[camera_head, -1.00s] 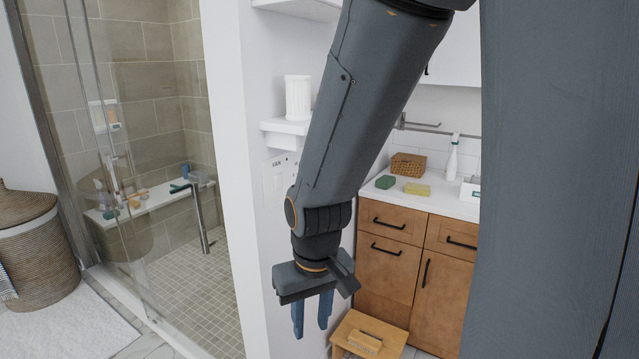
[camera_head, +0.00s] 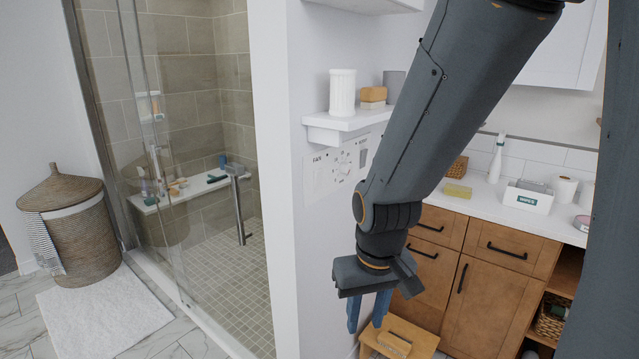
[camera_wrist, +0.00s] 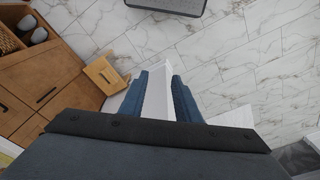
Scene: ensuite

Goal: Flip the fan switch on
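A white switch panel (camera_head: 335,167) is on the wall below a small shelf in the head view. Lettering on its left part reads FAN, with the fan switch (camera_head: 317,172) under it. A round dial sits in the panel's middle, and more controls are to its right, partly close behind my arm. My gripper (camera_head: 366,326) hangs below and to the right of the panel, pointing down, apart from it. In the wrist view its two blue fingers (camera_wrist: 160,95) stand apart with a white wall edge and floor visible between them. It holds nothing.
The wall shelf (camera_head: 345,122) above the panel holds a white cup, a soap stack and a grey cup. A wooden step stool (camera_head: 418,338) stands near my gripper, before the wooden cabinet (camera_head: 495,300).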

